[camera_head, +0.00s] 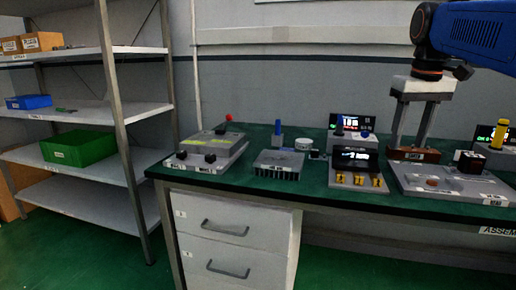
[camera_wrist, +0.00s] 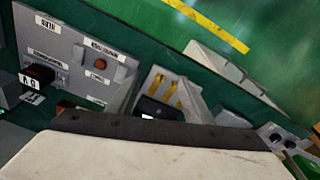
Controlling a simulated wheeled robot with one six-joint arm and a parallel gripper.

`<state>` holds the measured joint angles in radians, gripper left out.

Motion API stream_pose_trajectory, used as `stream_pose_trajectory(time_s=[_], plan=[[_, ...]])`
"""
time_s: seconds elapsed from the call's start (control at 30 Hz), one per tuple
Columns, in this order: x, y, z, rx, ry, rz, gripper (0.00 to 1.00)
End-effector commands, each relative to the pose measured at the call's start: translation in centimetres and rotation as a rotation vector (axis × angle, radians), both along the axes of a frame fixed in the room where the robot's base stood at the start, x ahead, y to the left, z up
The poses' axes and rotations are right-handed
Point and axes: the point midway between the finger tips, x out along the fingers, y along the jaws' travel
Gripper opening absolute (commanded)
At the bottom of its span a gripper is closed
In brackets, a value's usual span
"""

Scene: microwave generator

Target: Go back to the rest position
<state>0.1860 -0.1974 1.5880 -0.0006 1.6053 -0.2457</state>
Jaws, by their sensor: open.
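My gripper (camera_head: 411,140) hangs over the right part of the green-topped bench (camera_head: 232,180) in the head view, below my blue arm. Its two long grey fingers point down and stand apart. A brown block with a white label (camera_head: 414,155) shows at the fingertips; I cannot tell whether it touches them. In the wrist view a pale surface with a dark edge fills the bottom and hides what lies below. Beyond it are a grey labelled panel (camera_wrist: 70,50) and a grey fixture with yellow parts (camera_wrist: 168,93).
Grey panel (camera_head: 450,184), yellow-clip fixture (camera_head: 356,180), black-finned block (camera_head: 277,164) and grey box (camera_head: 208,152) stand along the bench. A yellow cylinder (camera_head: 499,136) is at right. A shelf with a green bin (camera_head: 78,147) stands left. Drawers (camera_head: 228,225) are below; green floor shows lower left.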

Motion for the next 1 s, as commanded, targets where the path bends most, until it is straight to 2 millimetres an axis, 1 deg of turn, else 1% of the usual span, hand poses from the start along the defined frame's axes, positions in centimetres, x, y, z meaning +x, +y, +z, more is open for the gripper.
stream_pose_trajectory(time_s=[0.03,0.17,0.37,0.57,0.7,0.8,0.9,1.0], plan=[[-1.4,0.8,-1.2,0.000,-0.012,0.001,0.46],[-4.2,2.3,-4.4,-0.001,-0.051,-0.007,0.46],[-8.8,4.5,-10.1,0.004,-0.112,-0.019,0.46],[-13.5,6.2,-16.6,0.013,-0.172,-0.029,0.46],[-16.7,7.1,-21.4,0.023,-0.211,-0.036,0.46],[-18.6,7.6,-24.5,0.030,-0.236,-0.040,0.46],[-20.1,7.9,-27.0,0.036,-0.254,-0.044,0.46],[-20.9,8.1,-28.4,0.040,-0.266,-0.046,0.46]])
